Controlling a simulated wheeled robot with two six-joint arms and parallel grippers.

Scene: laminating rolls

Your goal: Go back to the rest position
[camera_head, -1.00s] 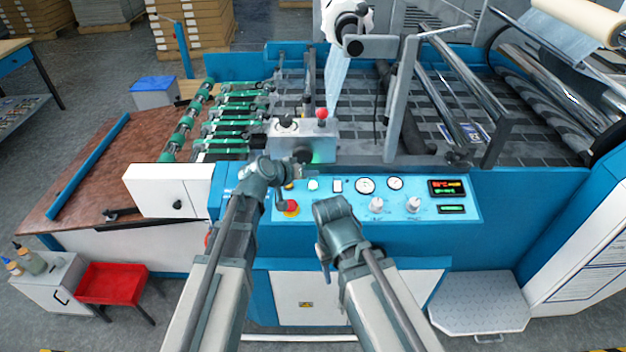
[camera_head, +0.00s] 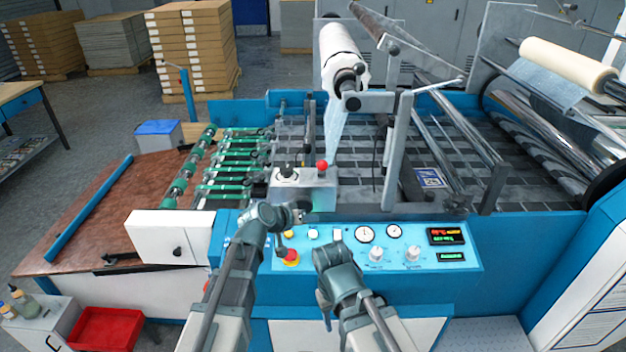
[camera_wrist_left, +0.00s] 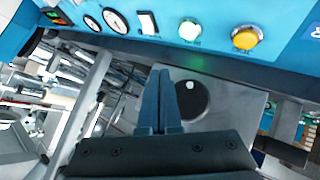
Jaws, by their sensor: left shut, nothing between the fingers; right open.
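My left gripper (camera_head: 298,213) is in front of the grey control box (camera_head: 318,192) with the red ball knob (camera_head: 322,165), just above the blue control panel (camera_head: 459,257). In the left wrist view its two dark fingers (camera_wrist_left: 162,100) are pressed together with nothing between them. They appear in front of a grey face with a dark round part (camera_wrist_left: 192,98); I cannot tell whether they touch it. My right gripper (camera_head: 326,312) hangs low in front of the panel, pointing down, open and apparently empty. Its fingertips are small and hard to make out.
The panel carries a red emergency button (camera_head: 291,257), a yellow button (camera_wrist_left: 245,39), a green button (camera_wrist_left: 190,30), gauges (camera_head: 365,234) and knobs. A white drawer box (camera_head: 150,237) juts out at left. A red tray (camera_head: 105,328) stands low at left.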

